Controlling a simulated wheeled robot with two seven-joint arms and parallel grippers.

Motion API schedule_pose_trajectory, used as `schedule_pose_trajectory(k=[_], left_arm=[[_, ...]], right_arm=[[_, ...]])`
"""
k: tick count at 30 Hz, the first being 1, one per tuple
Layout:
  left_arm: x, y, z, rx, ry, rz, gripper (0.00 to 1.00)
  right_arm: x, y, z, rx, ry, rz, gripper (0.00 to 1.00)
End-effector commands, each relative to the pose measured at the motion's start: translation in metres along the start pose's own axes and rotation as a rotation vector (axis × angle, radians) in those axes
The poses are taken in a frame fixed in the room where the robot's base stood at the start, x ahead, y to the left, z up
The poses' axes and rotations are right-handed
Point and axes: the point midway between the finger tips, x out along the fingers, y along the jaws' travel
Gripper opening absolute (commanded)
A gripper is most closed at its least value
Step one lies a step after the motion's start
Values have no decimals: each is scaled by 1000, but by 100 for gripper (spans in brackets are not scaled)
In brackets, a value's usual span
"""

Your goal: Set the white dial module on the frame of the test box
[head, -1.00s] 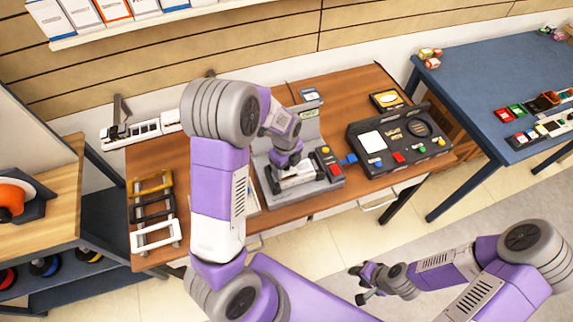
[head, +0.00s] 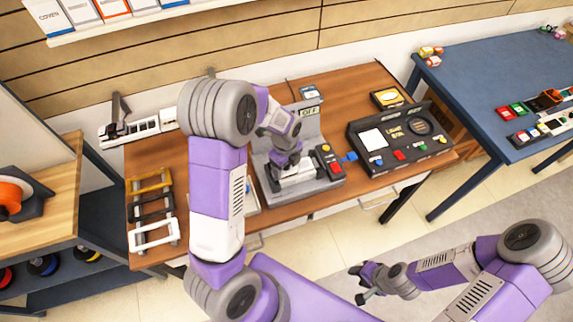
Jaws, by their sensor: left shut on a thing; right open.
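The test box (head: 327,185) is grey, with an upright back panel whose display reads OFF and red and yellow buttons at its right. It stands at the middle of the brown table. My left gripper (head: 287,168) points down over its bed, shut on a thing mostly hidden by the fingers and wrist. A white part (head: 299,173) shows directly under and beside the fingers; I cannot tell the module from the frame there, and no dial face is visible. My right gripper (head: 360,284) is open and empty, low in front of the table, over the floor.
White, black and yellow frames (head: 155,234) lie at the table's left. A rail with white modules (head: 145,126) is behind them. A black panel (head: 400,140) with buttons stands right of the test box, joined by a blue connector (head: 349,158). A blue table (head: 470,80) is at far right.

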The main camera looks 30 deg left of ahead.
Motion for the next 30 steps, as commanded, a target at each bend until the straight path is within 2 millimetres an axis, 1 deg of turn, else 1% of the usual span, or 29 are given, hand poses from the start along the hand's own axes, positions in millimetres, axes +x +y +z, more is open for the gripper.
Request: schedule_pose_trajectory(k=[6, 7, 11, 12, 26, 30], left_arm=[[1, 1, 0, 0, 0, 3, 45], [1, 1, 0, 0, 0, 3, 77], [1, 1, 0, 0, 0, 3, 97], [1, 1, 0, 0, 1, 3, 100], [2, 3, 0, -1, 2, 9, 100], [-2, 3, 0, -1, 2, 9, 100]], right_arm=[[0, 0, 0, 0, 0, 0, 43], [0, 0, 0, 0, 0, 0, 43], [0, 0, 0, 0, 0, 0, 43], [0, 0, 0, 0, 0, 0, 43], [0, 0, 0, 0, 0, 0, 43], [-3, -1, 0, 0, 0, 0, 43]])
